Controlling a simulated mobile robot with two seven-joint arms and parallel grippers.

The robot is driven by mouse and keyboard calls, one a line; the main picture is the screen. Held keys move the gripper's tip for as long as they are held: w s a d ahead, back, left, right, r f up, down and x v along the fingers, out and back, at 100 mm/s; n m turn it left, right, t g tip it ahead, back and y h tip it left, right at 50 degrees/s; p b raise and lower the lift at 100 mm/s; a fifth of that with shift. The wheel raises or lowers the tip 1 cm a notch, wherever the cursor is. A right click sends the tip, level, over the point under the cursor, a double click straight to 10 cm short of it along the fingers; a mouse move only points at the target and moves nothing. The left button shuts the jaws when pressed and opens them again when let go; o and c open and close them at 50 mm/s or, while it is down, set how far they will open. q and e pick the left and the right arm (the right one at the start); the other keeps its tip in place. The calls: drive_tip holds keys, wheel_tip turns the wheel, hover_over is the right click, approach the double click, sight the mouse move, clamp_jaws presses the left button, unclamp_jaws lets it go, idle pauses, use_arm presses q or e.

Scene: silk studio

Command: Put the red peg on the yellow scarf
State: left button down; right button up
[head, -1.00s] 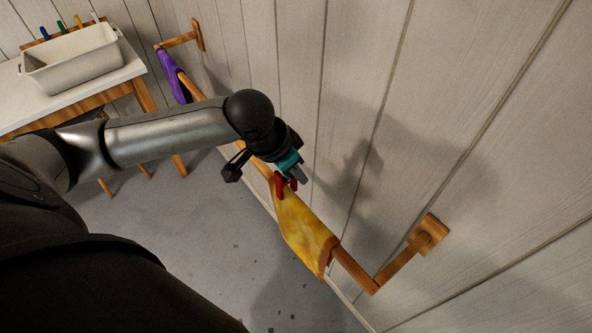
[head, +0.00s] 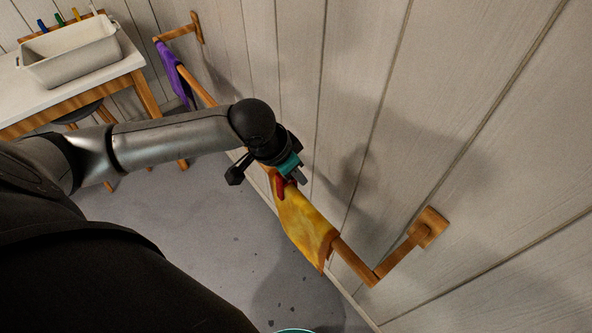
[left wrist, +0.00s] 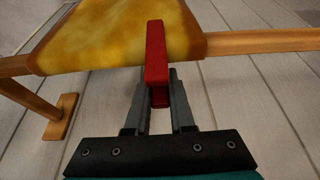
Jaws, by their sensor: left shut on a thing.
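The yellow scarf (head: 308,228) hangs over a wooden rail along the wall, near the rail's closer end. My left gripper (head: 292,177) is at the scarf's upper edge, shut on the red peg (head: 281,188). In the left wrist view, the red peg (left wrist: 156,52) stands between the gripper's fingers (left wrist: 158,88) and overlaps the edge of the yellow scarf (left wrist: 115,35) beside the bare rail. I cannot tell whether the peg's legs straddle the scarf and rail. My right gripper is not in view.
A purple cloth (head: 173,72) hangs at the rail's far end. The wooden rail (head: 352,262) is fixed to the panelled wall by a bracket (head: 428,228). A white basin (head: 72,58) stands on a table at the upper left, with several coloured pegs behind it.

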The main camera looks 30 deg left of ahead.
use_arm(q)
drive_tip(key=shift+f+p, duration=0.3)
drive_tip(key=shift+p, duration=0.05)
idle(0.5)
drive_tip(key=c, duration=0.7)
unclamp_jaws()
drive_tip(key=shift+r, duration=0.1)
drive_tip(key=p+v, duration=0.4)
drive_tip(key=v, duration=1.1)
drive_tip(key=shift+d, duration=0.1)
